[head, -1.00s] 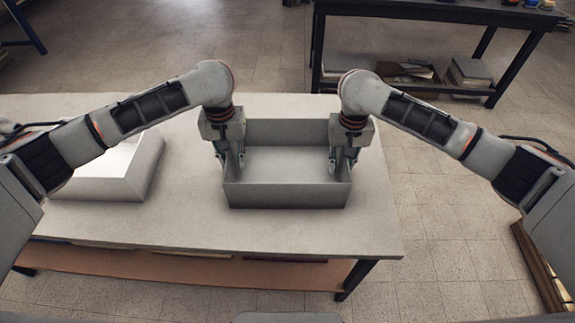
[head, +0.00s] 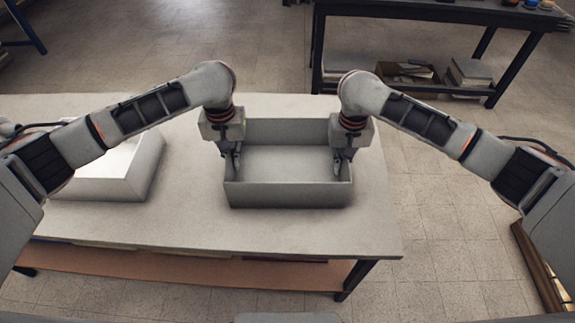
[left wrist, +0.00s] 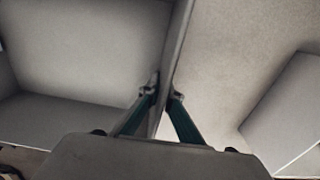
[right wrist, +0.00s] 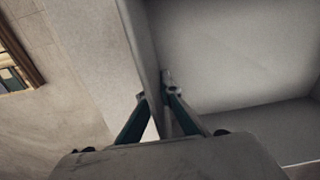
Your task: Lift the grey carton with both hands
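The grey carton (head: 288,195) is an open, empty box standing upright on the table (head: 300,232). My left gripper (head: 232,168) is shut on the carton's left wall; in the left wrist view its fingertips (left wrist: 161,92) pinch the wall, one inside and one outside. My right gripper (head: 342,168) is shut on the right wall; in the right wrist view its fingertips (right wrist: 158,95) sit on either side of that wall. The carton (right wrist: 240,60) also shows in the right wrist view. The outer fingers are partly hidden in the head view.
A white-topped box (head: 112,170) stands on the table to the left, apart from the carton. A dark shelf table (head: 440,14) stands at the back right. Bare table surrounds the carton, whose right wall is near the table's right edge.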

